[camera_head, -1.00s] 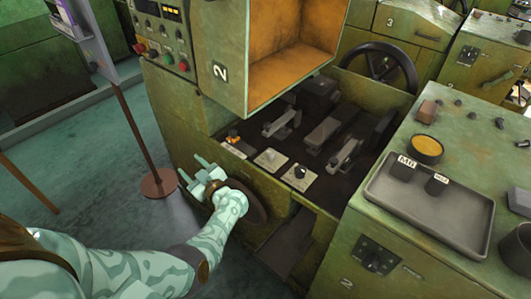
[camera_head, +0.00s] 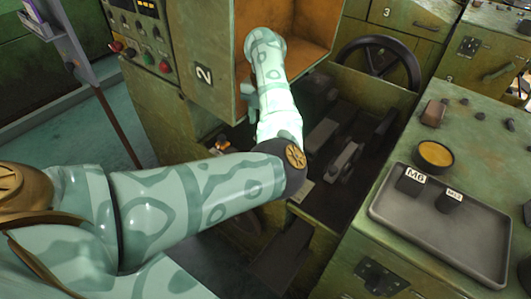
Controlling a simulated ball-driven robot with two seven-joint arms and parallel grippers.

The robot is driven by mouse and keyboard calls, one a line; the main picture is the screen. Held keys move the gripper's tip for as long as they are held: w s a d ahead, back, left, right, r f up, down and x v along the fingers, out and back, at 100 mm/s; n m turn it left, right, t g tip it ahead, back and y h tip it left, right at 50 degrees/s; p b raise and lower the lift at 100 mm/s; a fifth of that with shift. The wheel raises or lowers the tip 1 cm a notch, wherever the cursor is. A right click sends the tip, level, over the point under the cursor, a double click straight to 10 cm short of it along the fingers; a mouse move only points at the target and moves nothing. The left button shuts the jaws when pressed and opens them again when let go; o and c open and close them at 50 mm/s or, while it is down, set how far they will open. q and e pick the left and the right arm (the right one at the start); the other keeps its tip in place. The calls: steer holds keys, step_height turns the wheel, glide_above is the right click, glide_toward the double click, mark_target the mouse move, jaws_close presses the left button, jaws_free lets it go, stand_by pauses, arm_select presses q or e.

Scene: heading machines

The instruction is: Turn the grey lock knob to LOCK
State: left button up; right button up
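The grey lock knob cannot be made out now; my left arm covers most of the row of small controls at the front of the machine bed. An orange-tipped control (camera_head: 222,143) shows just left of the arm. A pale plate edge (camera_head: 303,191) shows below my elbow. My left arm reaches in from the left, bends at a dark joint over the bed, and rises in front of the orange-lined box. Part of my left gripper (camera_head: 249,95) seems to show beside the forearm, mostly hidden, so its opening cannot be told. My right gripper is not in view.
The box marked 2 (camera_head: 204,75) stands close behind my forearm. A black handwheel (camera_head: 378,64) is at the back. At right, a grey tray (camera_head: 430,237) holds cups marked M6 (camera_head: 410,183) and M3 (camera_head: 449,200). A stand pole (camera_head: 119,130) is at left.

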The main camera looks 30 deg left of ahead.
arm_select(q)
step_height(320, 180, down, 15)
steer(key=b, duration=0.6)
steer(key=shift+r+b, duration=0.2)
steer(key=shift+b, duration=0.15)
steer(key=shift+f, duration=0.4)
steer(key=shift+f+b, duration=0.25)
steer(key=shift+b, duration=0.05)
steer(key=c, duration=1)
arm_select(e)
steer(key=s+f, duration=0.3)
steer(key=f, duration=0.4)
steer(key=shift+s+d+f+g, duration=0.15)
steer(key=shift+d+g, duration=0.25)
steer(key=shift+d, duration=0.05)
